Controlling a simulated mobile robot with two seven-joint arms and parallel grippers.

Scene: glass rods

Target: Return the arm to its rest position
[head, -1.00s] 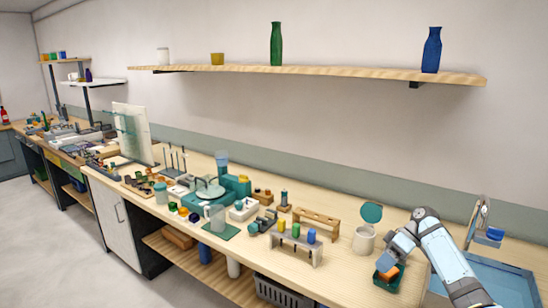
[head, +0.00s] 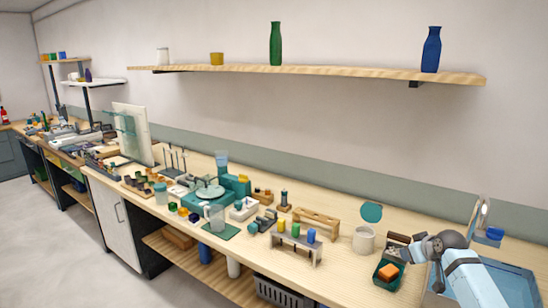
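One of my arms comes in from the lower right, its pale blue links bent over the sink edge. Its gripper, my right gripper (head: 397,251), is at the arm's left end, above and just behind a small dark green tray (head: 377,279). The fingers are too small and turned away to tell open from shut. An orange block (head: 388,271) sits in the tray, apart from the gripper as far as I can see. My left gripper is not in view.
A white cup (head: 363,240) and a teal disc (head: 372,212) stand left of the gripper. A rack with coloured vials (head: 296,246) and a wooden rack (head: 316,223) are further left. A blue sink basin (head: 510,284) lies at the right.

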